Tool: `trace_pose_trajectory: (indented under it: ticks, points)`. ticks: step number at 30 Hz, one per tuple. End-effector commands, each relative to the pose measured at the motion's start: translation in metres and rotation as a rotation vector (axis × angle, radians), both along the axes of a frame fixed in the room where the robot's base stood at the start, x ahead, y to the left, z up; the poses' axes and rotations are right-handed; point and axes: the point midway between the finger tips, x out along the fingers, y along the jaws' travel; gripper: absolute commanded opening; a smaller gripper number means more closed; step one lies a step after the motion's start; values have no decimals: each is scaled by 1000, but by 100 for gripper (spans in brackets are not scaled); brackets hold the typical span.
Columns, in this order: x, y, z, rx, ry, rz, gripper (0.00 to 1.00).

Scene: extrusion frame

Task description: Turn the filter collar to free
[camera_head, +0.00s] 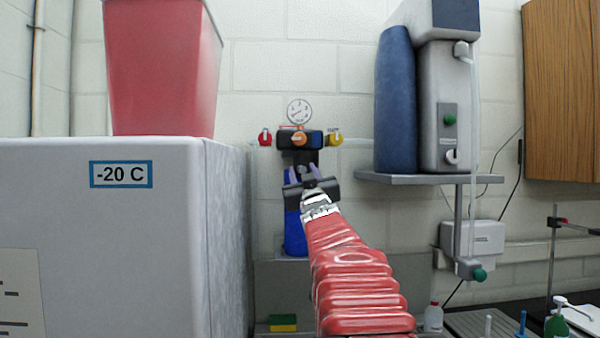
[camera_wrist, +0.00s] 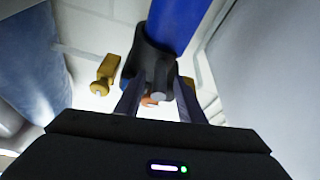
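The filter unit hangs on the wall in the head view, with a black head (camera_head: 315,139), an orange knob (camera_head: 299,139) and a blue bowl (camera_head: 294,232) below. My gripper (camera_head: 301,172) is in front of it, pointing up at the dark collar between head and bowl. In the wrist view the blue bowl (camera_wrist: 181,22) runs up from the black collar (camera_wrist: 150,57). The fingers of my gripper (camera_wrist: 158,76) are apart, one on each side of a dark lug (camera_wrist: 161,78) at the collar. I cannot tell whether they touch it. In the head view my gripper hides most of the collar.
A red valve (camera_head: 265,138) and a yellow valve (camera_head: 336,138) flank the filter head, with a round gauge (camera_head: 299,111) above. A white freezer (camera_head: 110,250) stands close on the left. A shelf (camera_head: 415,179) with a blue tank and dispenser is at the right.

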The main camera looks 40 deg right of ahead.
Motion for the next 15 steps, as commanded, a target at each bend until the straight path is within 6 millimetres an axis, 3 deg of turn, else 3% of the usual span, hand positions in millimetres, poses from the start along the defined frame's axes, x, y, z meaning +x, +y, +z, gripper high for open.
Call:
trace_pose_trajectory:
  ticks: [15]
  points:
    - [10, -6, 4, 0, 1, 1, 35]
